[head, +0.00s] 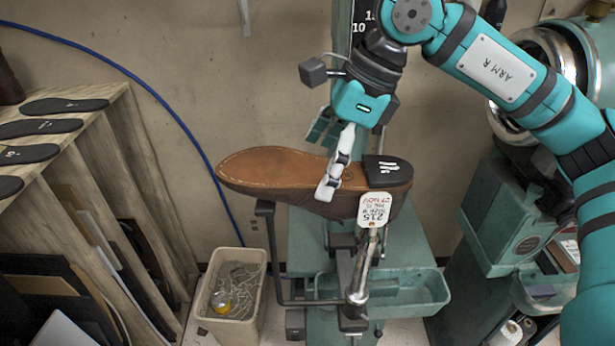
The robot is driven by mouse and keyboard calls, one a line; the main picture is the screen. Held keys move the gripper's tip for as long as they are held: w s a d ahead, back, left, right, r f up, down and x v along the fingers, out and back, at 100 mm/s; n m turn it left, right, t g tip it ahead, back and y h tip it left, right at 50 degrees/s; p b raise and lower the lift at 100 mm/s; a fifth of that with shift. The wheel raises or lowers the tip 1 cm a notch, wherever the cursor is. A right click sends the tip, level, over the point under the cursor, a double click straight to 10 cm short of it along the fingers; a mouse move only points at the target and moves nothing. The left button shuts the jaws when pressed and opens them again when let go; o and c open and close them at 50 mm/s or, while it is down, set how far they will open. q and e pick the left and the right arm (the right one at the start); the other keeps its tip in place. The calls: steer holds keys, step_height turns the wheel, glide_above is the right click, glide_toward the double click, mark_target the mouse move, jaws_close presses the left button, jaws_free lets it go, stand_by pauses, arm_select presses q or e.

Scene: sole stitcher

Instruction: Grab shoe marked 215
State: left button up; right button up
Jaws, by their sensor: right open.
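A brown shoe (270,172), with its sole facing up and a black heel piece (388,171), rests on the metal post of the teal machine. A white tag (376,209) marked 215 hangs at its heel end. My right gripper (328,188) comes down from above. Its jaws are open, and the white finger in view overlaps the near side of the shoe around its middle. The other finger is not clearly seen, and I cannot tell whether either one touches the shoe. My left gripper is not in view.
Black soles (62,106) lie on a slanted wooden rack (125,150) at the left. A beige bin (236,295) of pale scraps stands on the floor below the shoe. A teal tray (405,295) sits under the post. More teal machinery (505,215) stands at the right.

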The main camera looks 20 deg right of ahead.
mark_target(313, 169)
steer(key=a+f+p, duration=0.1)
steer(key=w+a+f, duration=0.1)
steer(key=f, duration=0.1)
steer(key=shift+p, duration=0.4)
steer(key=shift+a+f, duration=0.2)
steer(key=shift+f, duration=0.2)
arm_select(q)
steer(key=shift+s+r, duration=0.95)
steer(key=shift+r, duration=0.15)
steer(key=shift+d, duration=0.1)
arm_select(e)
steer(key=shift+s+d, duration=0.1)
steer(key=shift+c, duration=0.3)
steer(key=shift+c, duration=1.1)
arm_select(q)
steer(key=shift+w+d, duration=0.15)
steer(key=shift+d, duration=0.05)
arm_select(e)
steer(key=c, duration=1)
